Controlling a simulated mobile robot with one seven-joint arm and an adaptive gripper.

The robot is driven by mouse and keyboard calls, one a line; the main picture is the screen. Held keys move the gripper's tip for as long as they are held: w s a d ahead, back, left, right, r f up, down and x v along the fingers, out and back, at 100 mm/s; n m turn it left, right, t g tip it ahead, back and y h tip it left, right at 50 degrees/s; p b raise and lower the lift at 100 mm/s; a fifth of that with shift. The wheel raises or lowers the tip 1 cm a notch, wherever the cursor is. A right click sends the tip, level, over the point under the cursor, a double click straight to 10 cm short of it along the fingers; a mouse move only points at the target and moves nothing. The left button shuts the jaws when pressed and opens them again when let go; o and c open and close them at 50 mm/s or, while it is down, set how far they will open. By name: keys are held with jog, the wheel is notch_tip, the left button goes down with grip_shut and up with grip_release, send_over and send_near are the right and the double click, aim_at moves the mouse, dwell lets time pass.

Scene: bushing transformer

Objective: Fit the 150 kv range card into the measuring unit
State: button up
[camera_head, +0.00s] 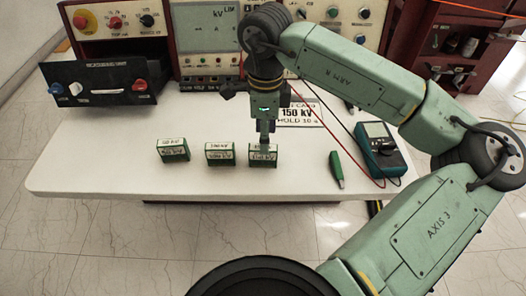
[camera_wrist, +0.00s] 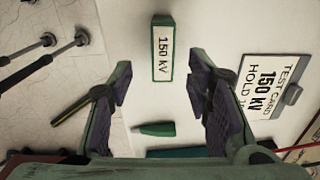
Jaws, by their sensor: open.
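A green-edged range card block labelled 150 kV (camera_wrist: 162,52) stands on the white table just beyond my fingertips in the wrist view. It appears to be the right one of three similar blocks in the head view (camera_head: 262,160). The middle block (camera_head: 219,154) and left block (camera_head: 173,150) stand to its left. My gripper (camera_head: 265,138) points down at the right block. In the wrist view my gripper (camera_wrist: 160,82) is open, with nothing between its fingers. A grey unit with a kV display (camera_head: 212,32), likely the measuring unit, stands at the back.
A white sign reading 150 kV (camera_head: 300,113) lies behind the right block. A green meter (camera_head: 380,152) with leads and a green probe (camera_head: 337,168) lie to the right. A black panel with knobs (camera_head: 100,84) stands back left. The table's front strip is clear.

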aim_at(263, 156)
jog(key=shift+w+a+f+p, duration=0.1)
jog(key=shift+f+p, duration=0.45)
jog(key=shift+f, duration=0.85)
jog(key=shift+w+a+f+p, duration=0.1)
jog(key=shift+f+p, duration=0.45)
jog(key=shift+f, duration=0.8)
jog(key=shift+c, duration=0.4)
grip_shut()
